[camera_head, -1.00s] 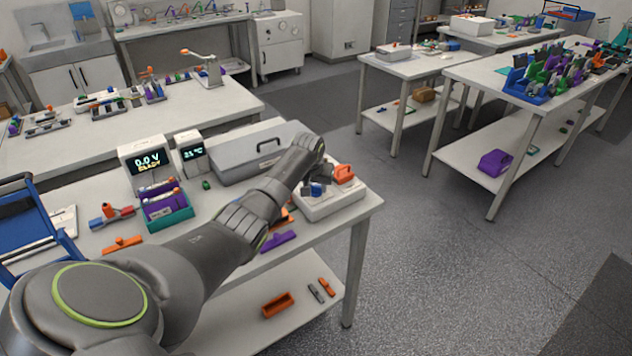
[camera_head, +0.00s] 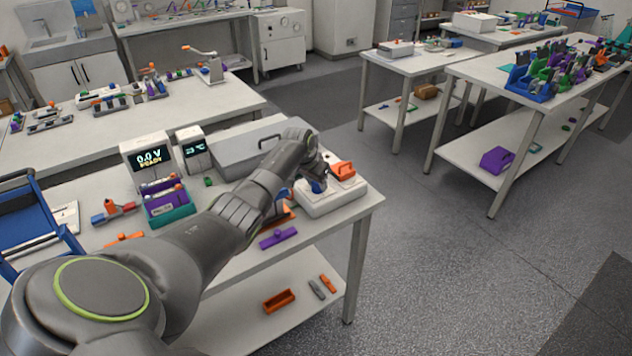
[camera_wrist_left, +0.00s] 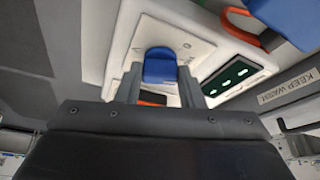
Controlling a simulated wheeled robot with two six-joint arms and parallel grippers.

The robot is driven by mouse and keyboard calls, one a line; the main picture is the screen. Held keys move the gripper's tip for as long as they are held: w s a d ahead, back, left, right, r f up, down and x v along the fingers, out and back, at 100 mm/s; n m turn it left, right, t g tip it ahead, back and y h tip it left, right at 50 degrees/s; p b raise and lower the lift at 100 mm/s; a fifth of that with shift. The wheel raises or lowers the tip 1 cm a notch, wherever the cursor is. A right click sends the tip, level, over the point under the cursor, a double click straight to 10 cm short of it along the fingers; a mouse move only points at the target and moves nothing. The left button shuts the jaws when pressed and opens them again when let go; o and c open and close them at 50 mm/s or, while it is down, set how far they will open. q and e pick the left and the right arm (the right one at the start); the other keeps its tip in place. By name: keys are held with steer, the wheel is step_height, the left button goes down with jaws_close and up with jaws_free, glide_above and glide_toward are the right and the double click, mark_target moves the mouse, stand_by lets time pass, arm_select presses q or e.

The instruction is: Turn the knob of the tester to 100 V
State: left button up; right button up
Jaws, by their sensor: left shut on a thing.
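The tester appears to be the low white box (camera_head: 335,205) at the right end of the near table; it also shows in the left wrist view (camera_wrist_left: 208,52). My left gripper (camera_wrist_left: 160,88) reaches down over it. Its two grey fingers are shut on a blue knob (camera_wrist_left: 160,66), one finger on each side. In the head view my wrist partly hides this spot. A dark green panel (camera_wrist_left: 238,76) with small light marks sits beside the knob; its marks are unreadable. My right gripper is not in view.
An orange handle-shaped part (camera_head: 342,170) stands close to my left gripper. A grey case (camera_head: 240,152) lies behind my arm. A purple part (camera_head: 278,238) lies near the table's front edge.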

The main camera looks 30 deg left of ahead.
arm_select(q)
steer(key=o, duration=1)
steer(key=shift+r, duration=0.1)
steer(key=shift+s+r, duration=0.2)
steer(key=shift+r, duration=0.25)
steer(key=b+v, duration=0.2)
steer(key=v, duration=1.4)
steer(key=shift+r, duration=0.15)
